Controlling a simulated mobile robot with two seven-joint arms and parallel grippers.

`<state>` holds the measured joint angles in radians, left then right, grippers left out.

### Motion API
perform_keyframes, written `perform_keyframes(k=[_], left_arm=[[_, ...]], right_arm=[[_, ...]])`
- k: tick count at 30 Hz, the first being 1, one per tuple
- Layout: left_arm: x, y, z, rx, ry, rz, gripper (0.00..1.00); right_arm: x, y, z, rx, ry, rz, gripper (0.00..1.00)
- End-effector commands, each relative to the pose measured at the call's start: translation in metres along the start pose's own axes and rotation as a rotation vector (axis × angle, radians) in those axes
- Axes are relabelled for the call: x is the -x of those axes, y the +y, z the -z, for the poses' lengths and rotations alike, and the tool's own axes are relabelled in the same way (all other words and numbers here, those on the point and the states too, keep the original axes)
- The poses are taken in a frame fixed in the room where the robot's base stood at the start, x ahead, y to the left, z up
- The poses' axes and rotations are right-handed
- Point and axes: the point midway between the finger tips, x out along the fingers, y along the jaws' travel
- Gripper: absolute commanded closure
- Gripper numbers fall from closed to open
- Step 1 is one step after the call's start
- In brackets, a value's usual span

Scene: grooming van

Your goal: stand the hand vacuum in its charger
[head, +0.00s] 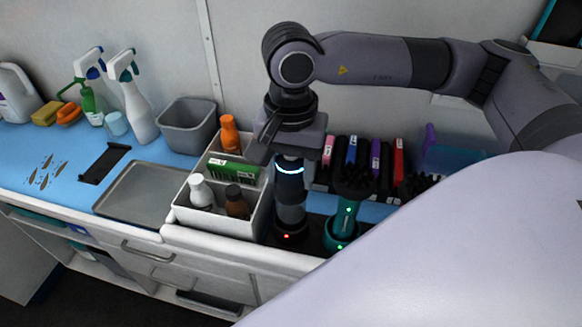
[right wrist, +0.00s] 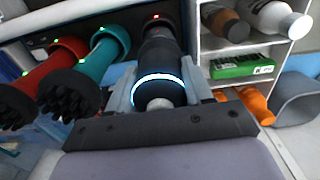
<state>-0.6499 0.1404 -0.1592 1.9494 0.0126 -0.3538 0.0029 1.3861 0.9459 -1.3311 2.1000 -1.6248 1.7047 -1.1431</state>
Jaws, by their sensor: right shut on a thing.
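The hand vacuum (head: 290,205), a dark cylinder with a glowing blue-white ring, stands upright below my right gripper (head: 290,158). The gripper is shut around its upper part. In the right wrist view the vacuum (right wrist: 160,55) lies between the two grey fingers. Its lower end is at the dark charger (head: 314,236), beside a red light. I cannot tell whether it is fully seated. A teal device (head: 345,215) with green lights stands to its right on the charger. A red device (right wrist: 45,75) with a green light shows beyond it in the wrist view. My left gripper is out of view.
A white divided caddy (head: 222,222) with bottles and a green box stands close left of the vacuum. A grey bin (head: 187,124), a shallow grey tray (head: 138,192) and spray bottles (head: 133,98) are farther left. Colourful upright items (head: 370,158) stand behind the charger.

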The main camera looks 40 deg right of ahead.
Motion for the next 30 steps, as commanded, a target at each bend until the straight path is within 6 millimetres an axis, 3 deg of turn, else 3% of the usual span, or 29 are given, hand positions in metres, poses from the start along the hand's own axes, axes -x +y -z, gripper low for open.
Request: perform_keyframes(k=[3,4,6,19,30], left_arm=[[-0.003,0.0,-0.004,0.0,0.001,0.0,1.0],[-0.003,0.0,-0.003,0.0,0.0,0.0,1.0],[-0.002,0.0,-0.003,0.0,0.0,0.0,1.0],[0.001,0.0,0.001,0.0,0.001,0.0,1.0],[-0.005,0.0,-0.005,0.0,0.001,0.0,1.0]], right_arm=[[-0.003,-0.001,0.0,0.0,0.001,0.002,0.8],[-0.003,0.0,0.0,0.0,0.0,0.0,0.43],[-0.002,0.0,0.0,0.0,0.0,0.0,0.24],[0.005,-0.001,0.0,0.0,0.001,0.002,0.24],[0.082,-0.002,0.0,0.001,0.002,0.005,0.24]])
